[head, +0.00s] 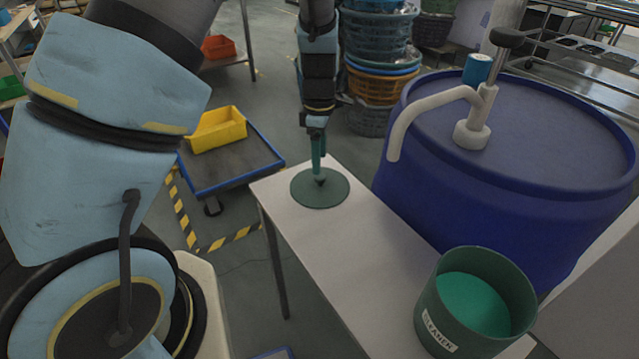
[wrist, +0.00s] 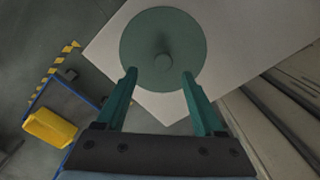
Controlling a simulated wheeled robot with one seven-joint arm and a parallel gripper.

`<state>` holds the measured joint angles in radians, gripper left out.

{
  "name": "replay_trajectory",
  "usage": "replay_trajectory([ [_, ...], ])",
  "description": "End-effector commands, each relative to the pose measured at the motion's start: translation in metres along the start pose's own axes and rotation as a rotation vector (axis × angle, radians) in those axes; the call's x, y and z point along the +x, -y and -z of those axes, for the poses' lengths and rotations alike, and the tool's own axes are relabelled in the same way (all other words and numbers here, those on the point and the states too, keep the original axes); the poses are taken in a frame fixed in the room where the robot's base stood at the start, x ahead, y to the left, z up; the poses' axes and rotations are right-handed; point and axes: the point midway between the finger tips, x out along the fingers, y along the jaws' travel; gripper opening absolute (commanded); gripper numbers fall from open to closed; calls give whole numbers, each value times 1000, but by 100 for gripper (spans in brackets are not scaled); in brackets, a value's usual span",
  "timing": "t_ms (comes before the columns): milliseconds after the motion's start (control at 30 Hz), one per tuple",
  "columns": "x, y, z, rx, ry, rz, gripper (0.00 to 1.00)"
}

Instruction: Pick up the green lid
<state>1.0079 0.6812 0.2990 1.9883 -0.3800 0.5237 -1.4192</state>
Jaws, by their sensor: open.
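The green lid (head: 318,195) is a flat dark green disc lying at the far left corner of the white table (head: 345,254). In the wrist view the lid (wrist: 150,38) shows a small round knob (wrist: 163,62) near its middle. My gripper (head: 320,172) is above the lid in the head view, pointing down. In the wrist view its two green fingers (wrist: 159,75) are apart, with the knob ahead of and between the tips. Nothing is held. Whether the tips reach down to the knob's height I cannot tell.
A green open container (head: 441,309) with a white label stands at the table's near end. A large blue drum (head: 450,190) with a pump is right of the table. A blue-edged cart with a yellow bin (head: 217,129) stands at the left. Stacked baskets (head: 378,85) are behind.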

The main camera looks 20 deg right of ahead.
Motion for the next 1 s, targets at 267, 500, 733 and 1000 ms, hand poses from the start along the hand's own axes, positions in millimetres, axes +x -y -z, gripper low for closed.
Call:
replay_trajectory([
  [267,37,5,-1,-1,-1,6,70],
  [500,49,5,-1,0,-2,2,70],
  [733,48,5,-1,0,-2,1,58],
  [1000,48,5,-1,1,-2,2,28],
])
